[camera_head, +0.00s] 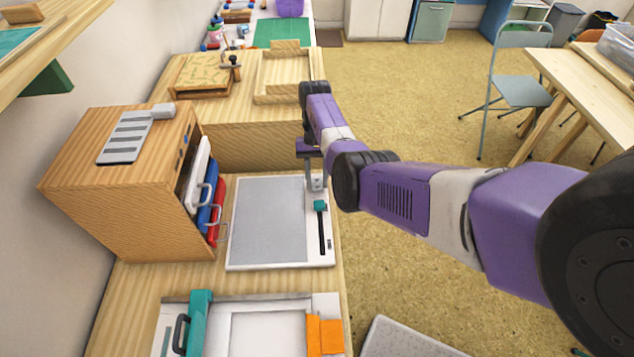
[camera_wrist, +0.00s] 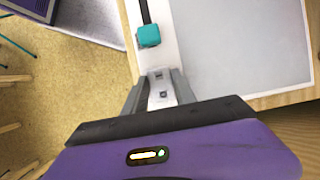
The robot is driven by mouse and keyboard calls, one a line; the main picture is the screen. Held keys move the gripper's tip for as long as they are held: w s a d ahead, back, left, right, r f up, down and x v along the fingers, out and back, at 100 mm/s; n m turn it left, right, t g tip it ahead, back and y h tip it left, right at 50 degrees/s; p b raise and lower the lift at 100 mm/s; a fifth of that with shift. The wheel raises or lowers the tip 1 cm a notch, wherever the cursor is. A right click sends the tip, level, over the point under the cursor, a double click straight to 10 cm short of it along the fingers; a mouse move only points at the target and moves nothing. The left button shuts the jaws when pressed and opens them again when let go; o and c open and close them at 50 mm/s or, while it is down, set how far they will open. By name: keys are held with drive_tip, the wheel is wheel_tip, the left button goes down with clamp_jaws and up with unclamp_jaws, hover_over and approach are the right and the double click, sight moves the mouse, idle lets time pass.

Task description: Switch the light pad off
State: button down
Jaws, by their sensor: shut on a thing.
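The light pad (camera_head: 268,222) lies flat on the wooden counter, with a white frame and a grey panel. Its panel also shows in the wrist view (camera_wrist: 245,45). A teal slider knob (camera_head: 320,206) sits at the far end of a dark slot in the pad's right border. The knob shows just beyond my fingertips in the wrist view (camera_wrist: 148,36). My gripper (camera_head: 316,184) is at the pad's far right corner, pointing down.
A wooden cabinet (camera_head: 120,190) with white, blue and red trays stands left of the pad. A white tray with a teal bar (camera_head: 200,320) and orange blocks lies nearer. A wooden box (camera_head: 250,145) is behind.

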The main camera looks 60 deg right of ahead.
sight(317, 178)
drive_tip(key=c, duration=1)
unclamp_jaws()
drive_tip(key=v, duration=0.7)
drive_tip(key=shift+w+d+r+p, duration=0.1)
drive_tip(key=shift+d+r+p, duration=0.05)
drive_tip(key=shift+r+p, duration=0.2)
